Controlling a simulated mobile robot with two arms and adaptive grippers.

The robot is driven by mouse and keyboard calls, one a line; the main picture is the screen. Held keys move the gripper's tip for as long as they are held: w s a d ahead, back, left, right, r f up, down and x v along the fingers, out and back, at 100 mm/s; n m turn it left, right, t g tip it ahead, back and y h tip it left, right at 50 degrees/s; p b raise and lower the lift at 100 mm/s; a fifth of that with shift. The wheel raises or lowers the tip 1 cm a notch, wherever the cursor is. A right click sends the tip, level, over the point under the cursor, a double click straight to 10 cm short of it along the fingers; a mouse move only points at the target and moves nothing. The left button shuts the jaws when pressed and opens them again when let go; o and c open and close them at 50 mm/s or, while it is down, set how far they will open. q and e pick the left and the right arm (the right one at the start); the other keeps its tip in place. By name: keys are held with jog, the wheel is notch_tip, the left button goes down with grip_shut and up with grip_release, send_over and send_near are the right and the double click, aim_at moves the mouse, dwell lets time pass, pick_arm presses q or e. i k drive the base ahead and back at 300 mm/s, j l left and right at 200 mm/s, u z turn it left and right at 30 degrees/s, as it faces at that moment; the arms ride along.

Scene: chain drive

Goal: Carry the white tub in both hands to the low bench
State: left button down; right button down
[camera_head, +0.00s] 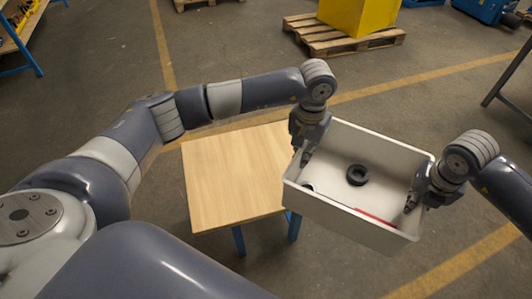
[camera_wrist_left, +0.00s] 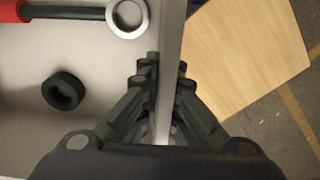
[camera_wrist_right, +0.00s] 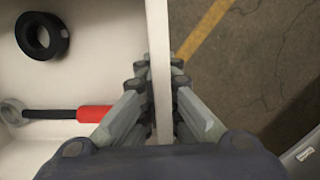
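The white tub (camera_head: 345,213) hangs level or nearly so in the air, just right of the low bench (camera_head: 228,172), which has a light wooden top and blue legs. My left gripper (camera_head: 305,158) is shut on the tub's left wall, which also shows between its fingers in the left wrist view (camera_wrist_left: 172,50). My right gripper (camera_head: 410,205) is shut on the tub's right wall, seen edge-on in the right wrist view (camera_wrist_right: 158,45). Inside lie a black ring (camera_head: 357,175), a red-handled tool (camera_head: 375,215) and a metal ring (camera_wrist_left: 127,17) at the tool's end.
A wooden pallet (camera_head: 340,42) with a yellow box (camera_head: 360,12) stands at the back. A grey metal frame (camera_head: 508,75) is at the right edge. A shelf (camera_head: 18,35) stands at the far left. The bench top is bare, and the floor around is mostly clear.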

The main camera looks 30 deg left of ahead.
aim_at(257, 165)
jog(key=i, duration=0.9)
jog(key=i+u, duration=0.15)
jog(key=u, duration=1.4)
